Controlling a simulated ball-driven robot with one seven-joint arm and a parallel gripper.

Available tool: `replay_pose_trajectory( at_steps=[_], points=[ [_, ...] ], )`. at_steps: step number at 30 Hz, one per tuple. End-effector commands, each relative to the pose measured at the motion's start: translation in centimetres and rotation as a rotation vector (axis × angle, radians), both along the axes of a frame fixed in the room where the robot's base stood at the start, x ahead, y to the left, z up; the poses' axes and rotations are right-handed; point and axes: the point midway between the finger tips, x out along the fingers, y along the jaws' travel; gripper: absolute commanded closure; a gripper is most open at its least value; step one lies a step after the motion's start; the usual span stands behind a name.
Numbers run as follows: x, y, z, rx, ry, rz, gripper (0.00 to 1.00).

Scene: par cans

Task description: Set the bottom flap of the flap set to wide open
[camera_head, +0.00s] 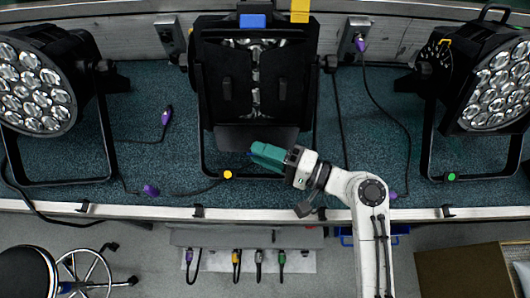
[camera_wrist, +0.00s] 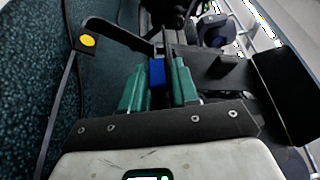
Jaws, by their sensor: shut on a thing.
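The middle par can carries the flap set (camera_head: 228,88). Its two side panels leave a narrow upright gap with bright lenses behind. The bottom flap (camera_head: 256,137) is a dark panel below them, tilted out from the lamp's lower edge; its exact angle is hard to tell. My gripper (camera_head: 263,155) is at this flap's lower edge, reaching in from the lower right. In the wrist view my gripper (camera_wrist: 158,78) has its teal fingers on both sides of a blue tab (camera_wrist: 157,71), shut on it. In the head view the fingers mostly hide this tab.
A blue tab (camera_head: 252,20) and a yellow tab (camera_head: 300,10) show at the lamp's top. Other par cans stand left (camera_head: 35,85) and right (camera_head: 490,85). The lamp's yoke has a yellow dot (camera_head: 228,175). Cables lie on the blue bench top (camera_head: 385,140).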

Motion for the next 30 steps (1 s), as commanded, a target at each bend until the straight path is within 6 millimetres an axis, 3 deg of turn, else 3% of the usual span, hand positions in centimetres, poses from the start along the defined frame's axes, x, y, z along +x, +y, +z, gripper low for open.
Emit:
replay_pose_trajectory(
  at_steps=[5,6,12,22,30],
  points=[
    [-0.1,0.1,-0.1,0.0,0.004,0.003,1.0],
    [-0.1,0.1,-0.1,0.0,0.004,0.003,0.69],
    [-0.1,0.1,-0.1,0.0,0.003,0.002,0.51],
    [-0.2,-0.5,-0.1,0.001,0.002,-0.001,0.51],
    [-2.1,-4.6,-0.1,-0.001,0.004,-0.003,0.51]
  ],
)
